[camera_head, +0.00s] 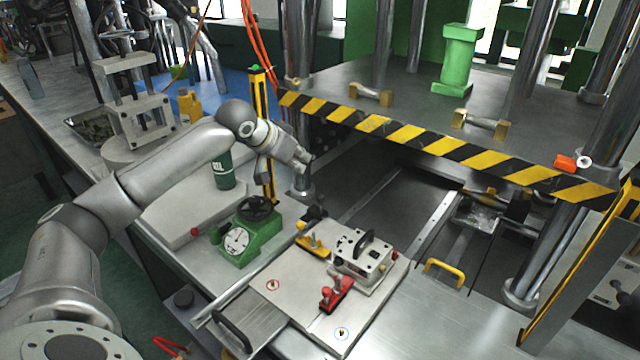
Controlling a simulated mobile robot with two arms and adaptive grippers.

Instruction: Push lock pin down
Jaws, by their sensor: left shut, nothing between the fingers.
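My left gripper (303,164) is at the end of the grey arm that reaches in from the left. It is shut and empty, in the air beside the yellow-and-black post at the press's near left corner. Below it and to the right lies a flat metal plate (285,312) carrying a grey mold block (363,262) with a black handle. A red toggle clamp (336,293) and a yellow clamp (311,240) with a black knob (315,213) sit beside the block. I cannot tell which part is the lock pin. My right gripper is not in view.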

